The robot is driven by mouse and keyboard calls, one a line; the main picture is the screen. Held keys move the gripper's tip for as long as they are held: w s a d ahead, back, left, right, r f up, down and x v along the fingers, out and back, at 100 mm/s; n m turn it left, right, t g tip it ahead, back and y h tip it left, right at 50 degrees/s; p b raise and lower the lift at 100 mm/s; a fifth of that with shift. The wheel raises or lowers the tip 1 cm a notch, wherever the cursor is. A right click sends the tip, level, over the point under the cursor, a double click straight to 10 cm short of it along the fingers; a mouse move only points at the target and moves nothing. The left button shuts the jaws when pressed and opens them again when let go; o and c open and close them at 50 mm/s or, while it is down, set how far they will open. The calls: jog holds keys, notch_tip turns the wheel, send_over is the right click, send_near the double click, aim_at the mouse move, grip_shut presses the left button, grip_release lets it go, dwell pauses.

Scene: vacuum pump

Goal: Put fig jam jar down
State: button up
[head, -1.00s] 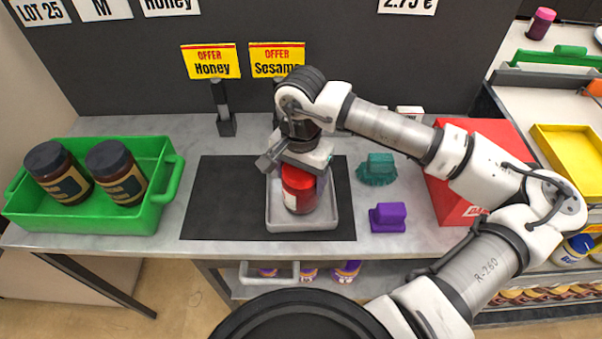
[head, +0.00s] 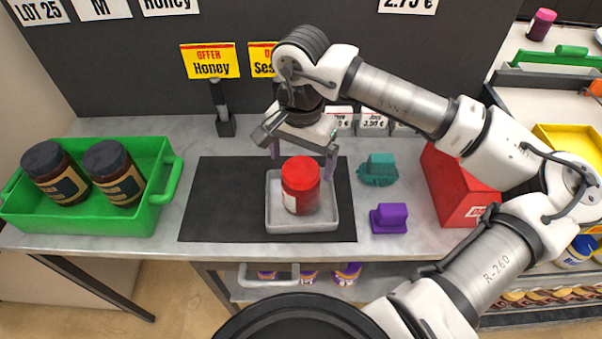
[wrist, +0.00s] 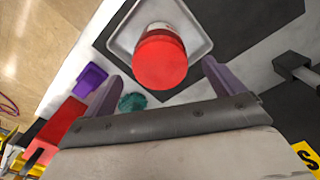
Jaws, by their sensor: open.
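A jar with a red lid (head: 301,185), which I take to be the fig jam jar, stands upright in a light grey tray (head: 271,216) on a black mat (head: 215,205). My gripper (head: 304,163) is open and empty, above and behind the jar, with its purple fingers apart. In the wrist view the red lid (wrist: 160,62) shows ahead of the spread fingers (wrist: 160,75), clear of both. The tray rim (wrist: 125,40) shows around it.
A green crate (head: 165,190) with two dark-lidded jars (head: 115,172) stands at left. The mat's left part is clear.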

notch_tip(320, 180, up, 6)
jog(key=shift+r+b, duration=0.2)
jog(key=shift+b, duration=0.25)
jog(key=shift+a, duration=0.1)
